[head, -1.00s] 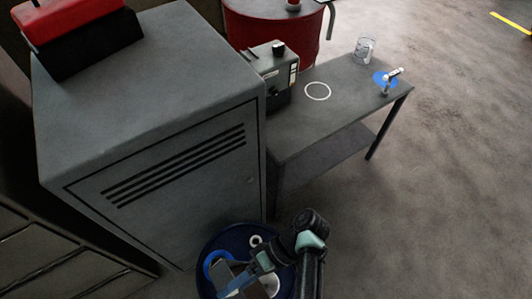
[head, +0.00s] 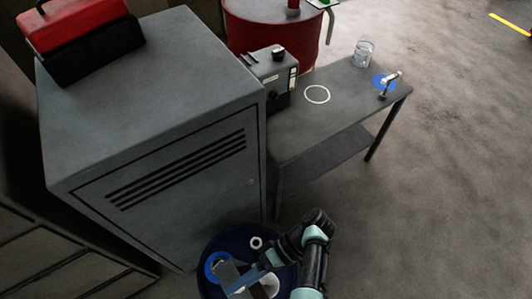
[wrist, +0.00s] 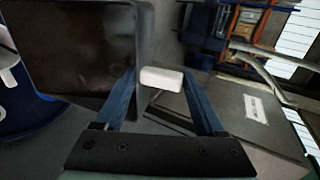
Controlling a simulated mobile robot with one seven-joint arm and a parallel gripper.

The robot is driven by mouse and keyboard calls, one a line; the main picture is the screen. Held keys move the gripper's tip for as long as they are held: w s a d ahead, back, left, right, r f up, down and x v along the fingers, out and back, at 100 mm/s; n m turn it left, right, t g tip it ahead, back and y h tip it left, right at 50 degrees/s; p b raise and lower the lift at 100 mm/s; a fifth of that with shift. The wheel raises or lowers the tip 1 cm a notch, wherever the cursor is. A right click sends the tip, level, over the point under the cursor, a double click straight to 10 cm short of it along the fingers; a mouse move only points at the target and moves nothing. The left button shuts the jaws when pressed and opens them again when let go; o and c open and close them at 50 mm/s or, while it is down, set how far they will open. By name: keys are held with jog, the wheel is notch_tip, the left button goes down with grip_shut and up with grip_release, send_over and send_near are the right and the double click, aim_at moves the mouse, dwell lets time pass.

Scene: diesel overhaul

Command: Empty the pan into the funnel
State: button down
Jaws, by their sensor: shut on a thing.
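My gripper (wrist: 162,90) is shut on the pan, with a pale block, seemingly its handle, between the blue fingertips. The pan (wrist: 146,40) is a grey rectangular tray with a dark inside, at the upper left of the wrist view. In the head view the pan (head: 227,274) is partly hidden by my arm and held above the dark blue drum. A blue ring, seemingly the funnel's rim (head: 210,264), shows on the drum top beside and partly behind the pan. I cannot tell how full the pan is.
The dark blue drum (head: 226,239) stands in front of a grey cabinet (head: 150,90). A bench (head: 345,100) holds a grey machine, a glass jar and a metal fitting on a blue disc.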

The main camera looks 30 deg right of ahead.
jog(key=shift+d+r+y, duration=0.2)
jog(key=shift+d+y, duration=0.2)
jog(key=shift+d, duration=0.45)
jog(key=shift+d+y+b, duration=0.4)
jog(key=shift+d+b, duration=0.05)
jog(key=shift+d, duration=0.4)
jog(key=shift+w, duration=0.1)
